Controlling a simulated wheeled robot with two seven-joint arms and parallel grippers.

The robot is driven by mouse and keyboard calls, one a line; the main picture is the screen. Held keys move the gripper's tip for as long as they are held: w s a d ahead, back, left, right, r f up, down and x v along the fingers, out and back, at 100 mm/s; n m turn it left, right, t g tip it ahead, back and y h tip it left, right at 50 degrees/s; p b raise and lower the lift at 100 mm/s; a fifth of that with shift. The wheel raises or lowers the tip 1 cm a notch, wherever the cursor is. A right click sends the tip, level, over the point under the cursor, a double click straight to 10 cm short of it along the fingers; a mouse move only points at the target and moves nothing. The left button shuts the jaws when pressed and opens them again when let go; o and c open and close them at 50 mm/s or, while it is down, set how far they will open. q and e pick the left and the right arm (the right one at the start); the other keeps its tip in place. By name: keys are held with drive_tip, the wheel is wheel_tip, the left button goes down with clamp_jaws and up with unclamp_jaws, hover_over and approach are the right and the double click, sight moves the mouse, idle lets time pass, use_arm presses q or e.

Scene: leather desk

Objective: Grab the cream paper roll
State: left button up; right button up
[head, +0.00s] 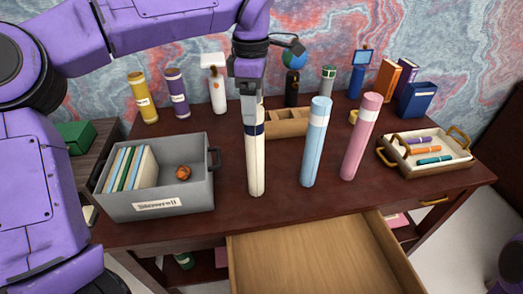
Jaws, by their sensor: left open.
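The cream paper roll (256,166) stands upright on the dark desk, left of a light blue roll (317,143) and a pink roll (361,138). It has a dark blue band near its upper part. My left gripper (250,122) points down at the roll's top and overlaps it in the head view. It is open. The roll's top end is partly hidden by the gripper, and I cannot tell whether the fingers touch it. My right gripper is not in view.
A grey bin (158,199) with books and an orange ball stands left. A tray of markers (426,163) stands right. A wooden organizer (287,124) and several bottles stand behind. An open, empty drawer (318,262) juts out in front.

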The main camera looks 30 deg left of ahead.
sight(254, 128)
use_arm(q)
drive_tip(key=shift+s+f, duration=0.35)
drive_tip(key=shift+s, duration=0.2)
drive_tip(key=shift+s+f, duration=0.3)
drive_tip(key=shift+s, duration=0.2)
drive_tip(key=w+f, duration=0.1)
drive_tip(key=f, duration=0.3)
drive_tip(key=w+f, duration=0.1)
drive_tip(key=shift+w+d+f, duration=0.2)
drive_tip(key=shift+w+f, duration=0.1)
drive_tip(key=shift+f, duration=0.1)
drive_tip(key=shift+s+r, duration=0.2)
drive_tip(key=shift+s, duration=0.25)
drive_tip(key=shift+w, duration=0.1)
clamp_jaws()
